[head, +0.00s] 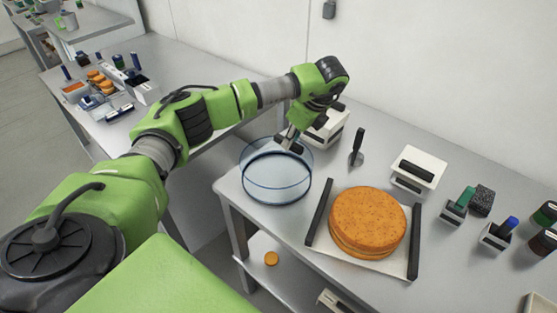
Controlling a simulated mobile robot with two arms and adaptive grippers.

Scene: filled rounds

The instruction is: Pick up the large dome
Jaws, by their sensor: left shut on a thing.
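The large dome (276,185) is a clear, bluish, round cover with a dark rim line. It is at the left end of the table, left of the cake. My left gripper (289,144) is shut at the dome's top, on its back right side. The fingertips are small in the picture, and the exact grip point is partly hidden. I cannot tell whether the dome's lower edge touches the table. My right gripper is not in view.
An orange-brown round cake (367,222) sits on a tray with dark handles (414,242). A dark spatula (357,147) stands behind it. A white box (418,168) and several colored-handled tools are to the right.

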